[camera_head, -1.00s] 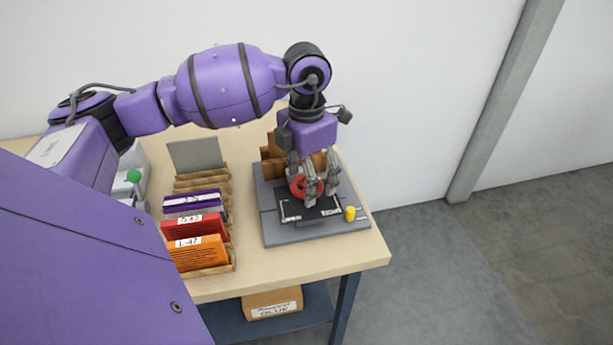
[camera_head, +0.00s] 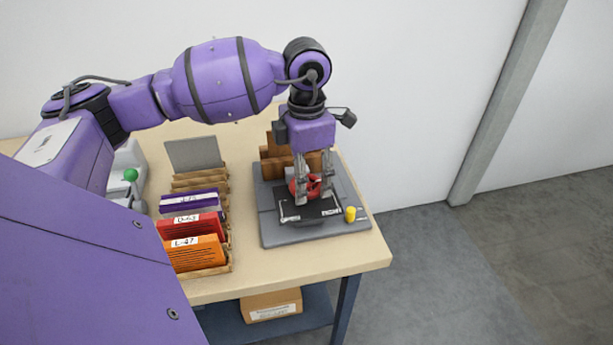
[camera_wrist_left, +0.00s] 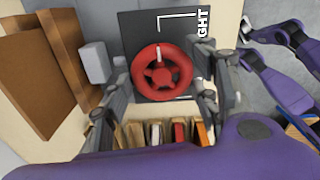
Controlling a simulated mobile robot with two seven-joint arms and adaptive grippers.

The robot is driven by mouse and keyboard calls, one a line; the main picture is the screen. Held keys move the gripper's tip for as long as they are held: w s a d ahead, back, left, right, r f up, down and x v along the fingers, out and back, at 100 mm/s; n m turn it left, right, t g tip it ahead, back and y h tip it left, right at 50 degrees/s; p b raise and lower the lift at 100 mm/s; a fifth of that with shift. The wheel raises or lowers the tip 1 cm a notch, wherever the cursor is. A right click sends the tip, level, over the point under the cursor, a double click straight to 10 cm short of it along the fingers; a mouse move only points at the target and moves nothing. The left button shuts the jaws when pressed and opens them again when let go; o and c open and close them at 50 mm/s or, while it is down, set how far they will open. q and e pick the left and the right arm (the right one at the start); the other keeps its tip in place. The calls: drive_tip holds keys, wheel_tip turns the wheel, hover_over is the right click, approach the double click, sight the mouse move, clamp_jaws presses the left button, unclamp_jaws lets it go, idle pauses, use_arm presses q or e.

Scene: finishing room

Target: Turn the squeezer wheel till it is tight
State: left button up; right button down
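The red squeezer wheel (camera_head: 296,188) sits over a black plate with white marks on a grey base (camera_head: 285,237) on the bench. In the left wrist view the wheel (camera_wrist_left: 171,86) shows from above, with a white mark on its rim towards the top of the picture. White letters ending in "GHT" stand on the black plate (camera_wrist_left: 182,22). My left gripper (camera_head: 314,190) points down over the wheel. Its fingers stand on either side of the rim, open, with a narrow gap seeming to show in the wrist view (camera_wrist_left: 162,75). My right gripper is not seen.
A small yellow piece (camera_head: 350,214) stands at the base's right corner. Brown wooden blocks (camera_head: 273,165) stand behind. Left of the base is a rack of orange, red and purple packets (camera_head: 197,253). A box (camera_head: 272,305) lies on the shelf below. The floor right of the bench is clear.

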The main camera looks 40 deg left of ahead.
use_arm(q)
drive_tip(key=o, duration=0.3)
drive_tip(key=shift+o, duration=0.2)
wheel_tip(320, 180, up, 12)
idle(0.4)
drive_tip(key=shift+w, duration=0.1)
